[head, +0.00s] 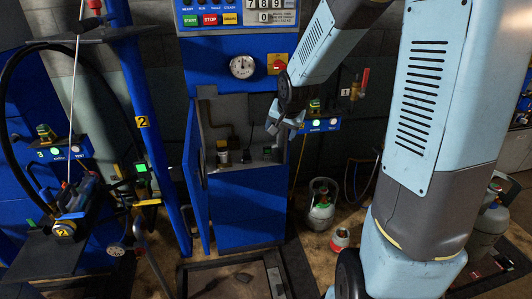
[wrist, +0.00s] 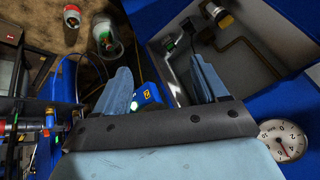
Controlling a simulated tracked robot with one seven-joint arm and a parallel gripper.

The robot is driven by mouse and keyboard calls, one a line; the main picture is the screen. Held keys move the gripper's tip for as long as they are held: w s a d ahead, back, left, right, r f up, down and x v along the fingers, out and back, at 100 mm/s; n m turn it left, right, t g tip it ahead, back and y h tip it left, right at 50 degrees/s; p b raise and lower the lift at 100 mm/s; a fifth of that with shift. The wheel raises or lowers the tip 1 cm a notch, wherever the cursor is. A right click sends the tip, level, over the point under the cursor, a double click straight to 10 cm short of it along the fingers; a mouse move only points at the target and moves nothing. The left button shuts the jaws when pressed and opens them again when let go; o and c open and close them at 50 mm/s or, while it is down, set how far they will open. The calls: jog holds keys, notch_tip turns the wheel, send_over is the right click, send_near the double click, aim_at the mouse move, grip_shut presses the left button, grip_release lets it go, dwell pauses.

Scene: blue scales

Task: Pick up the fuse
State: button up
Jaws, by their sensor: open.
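My gripper (head: 284,124) is open and empty in front of the right side of an open blue cabinet (head: 250,205). In the wrist view, its two blue-grey fingers (wrist: 160,64) stand apart with nothing between their tips. The cabinet's grey recess (wrist: 245,65) lies beyond the right finger there. I cannot tell for sure which thing is the fuse. Small parts stand on the recess floor: a metal-and-dark cylinder (head: 223,153) at the left and a small dark part with green (head: 267,154) at the right. The right finger hides part of the recess.
The cabinet door (head: 196,175) stands open to the left. A dial gauge (head: 242,67) and a red knob on yellow (head: 277,64) sit above the recess. A blue switch box (head: 322,125) is close right of my gripper. Gas bottles (head: 321,207) stand on the floor.

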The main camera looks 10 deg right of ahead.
jog(key=w+a+f+m+y, duration=0.2)
jog(key=w+a+f+m, duration=0.15)
jog(key=w+f, duration=0.7)
jog(key=m+t+h, duration=0.3)
jog(key=m+t, duration=0.7)
jog(key=m, duration=1.7)
send_near(268, 151)
jog(key=shift+n, duration=0.25)
jog(key=w, duration=0.6)
jog(key=shift+f, duration=0.15)
jog(key=shift+w+f, duration=0.25)
jog(key=shift+w, duration=0.55)
jog(key=shift+w+f, duration=0.25)
jog(key=shift+w, duration=0.55)
jog(key=shift+w+f, duration=0.3)
jog(key=shift+w, duration=0.55)
jog(key=c, duration=1)
